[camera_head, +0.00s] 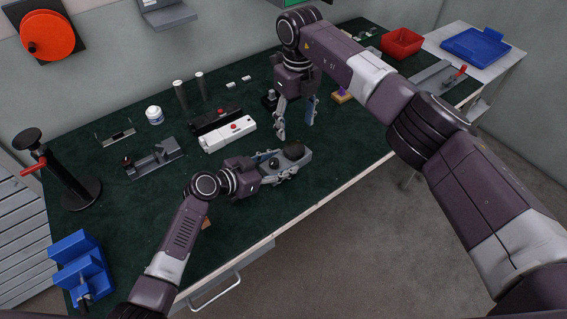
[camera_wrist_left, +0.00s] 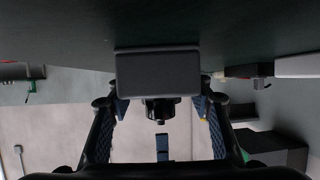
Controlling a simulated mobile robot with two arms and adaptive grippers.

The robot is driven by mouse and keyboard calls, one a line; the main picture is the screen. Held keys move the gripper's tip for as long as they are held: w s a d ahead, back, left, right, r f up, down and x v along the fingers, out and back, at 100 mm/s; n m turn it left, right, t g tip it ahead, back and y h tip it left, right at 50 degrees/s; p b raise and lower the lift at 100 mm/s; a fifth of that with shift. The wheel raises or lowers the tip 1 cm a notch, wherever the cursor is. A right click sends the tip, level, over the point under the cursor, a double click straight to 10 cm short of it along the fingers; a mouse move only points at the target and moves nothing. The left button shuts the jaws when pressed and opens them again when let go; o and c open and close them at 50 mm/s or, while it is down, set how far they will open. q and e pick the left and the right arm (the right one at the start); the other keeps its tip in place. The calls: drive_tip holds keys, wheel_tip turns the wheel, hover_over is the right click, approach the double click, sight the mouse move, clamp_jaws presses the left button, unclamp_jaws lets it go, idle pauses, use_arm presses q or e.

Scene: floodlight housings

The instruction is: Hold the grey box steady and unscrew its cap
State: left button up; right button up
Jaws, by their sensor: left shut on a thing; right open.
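The grey box (camera_head: 304,158) is low over or on the green bench top near its front edge; I cannot tell if it touches the bench. My left gripper (camera_head: 276,168) is shut on it, with a finger along each side. In the left wrist view the box (camera_wrist_left: 158,75) shows as a dark block between the fingers, with a black round cap (camera_wrist_left: 160,108) sticking out of it. Dark round parts show on top of the box in the head view. My right gripper (camera_head: 295,130) is open and empty, pointing down behind the box and apart from it.
A white and black device (camera_head: 230,136) and a grey fixture (camera_head: 153,160) stand left of the box. A white jar (camera_head: 154,115) and dark cylinders (camera_head: 181,95) are farther back. A red bin (camera_head: 402,43) is at the back right. A blue holder (camera_head: 80,262) is at the front left.

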sight(294, 148)
drive_tip(key=m, duration=0.7)
drive_tip(key=shift+m, duration=0.3)
drive_tip(key=m, duration=0.4)
drive_tip(key=shift+m, duration=0.4)
drive_tip(key=m, duration=0.6)
drive_tip(key=shift+m, duration=0.4)
drive_tip(key=m, duration=0.4)
drive_tip(key=shift+m, duration=0.4)
drive_tip(key=m, duration=0.7)
drive_tip(key=shift+f+m, duration=0.3)
drive_tip(key=shift+f, duration=0.05)
wheel_tip(294, 148, down, 7)
drive_tip(key=shift+f, duration=0.15)
